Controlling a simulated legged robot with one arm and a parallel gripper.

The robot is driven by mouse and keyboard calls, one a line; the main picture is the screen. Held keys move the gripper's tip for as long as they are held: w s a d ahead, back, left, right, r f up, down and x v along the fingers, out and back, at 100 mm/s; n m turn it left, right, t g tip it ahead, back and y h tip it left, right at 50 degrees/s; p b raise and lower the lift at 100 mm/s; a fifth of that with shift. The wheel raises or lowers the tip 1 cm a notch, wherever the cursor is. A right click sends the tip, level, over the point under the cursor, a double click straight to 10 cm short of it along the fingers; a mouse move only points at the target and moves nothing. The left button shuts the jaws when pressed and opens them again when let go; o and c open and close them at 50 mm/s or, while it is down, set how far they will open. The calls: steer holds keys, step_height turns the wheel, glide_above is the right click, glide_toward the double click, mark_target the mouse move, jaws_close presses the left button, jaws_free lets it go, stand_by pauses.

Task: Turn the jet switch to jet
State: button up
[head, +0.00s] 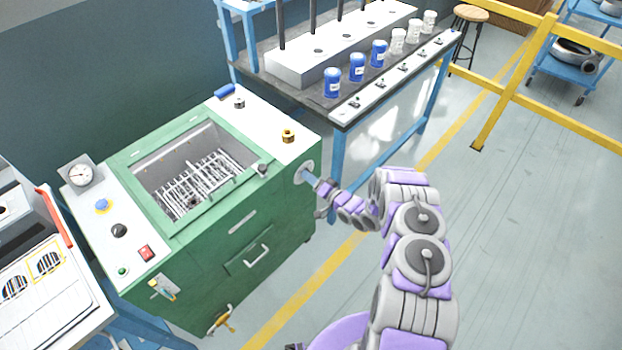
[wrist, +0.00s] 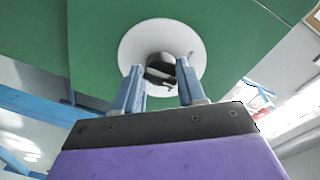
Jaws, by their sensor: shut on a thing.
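The jet switch is a dark knob (wrist: 160,62) on a round white plate (wrist: 128,46) fixed to the green side wall of the blower bench. In the head view, the white plate (head: 303,168) shows on the bench's right side, with the knob hidden by my gripper. My gripper (head: 312,179) reaches it from the right. In the wrist view, the blue fingers of my gripper (wrist: 159,72) stand on either side of the knob, shut on it. A small pale mark lies on the plate right of the knob. I cannot read the switch's setting.
The green blower bench (head: 190,247) has an open basin with a wire rack (head: 200,180). Knobs and a gauge (head: 80,174) line its top. A blue-legged table (head: 338,150) with several jars stands behind. Yellow railing (head: 510,85) is at the right. Floor at right is clear.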

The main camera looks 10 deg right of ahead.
steer(key=shift+d, duration=0.15)
stand_by(0.3)
steer(key=o, duration=1)
steer(key=shift+o, duration=0.2)
steer(key=f+p+v, duration=0.1)
steer(key=p+v, duration=0.1)
steer(key=v, duration=1.5)
steer(key=shift+d+r+p, duration=0.15)
steer(key=shift+r+p, duration=0.25)
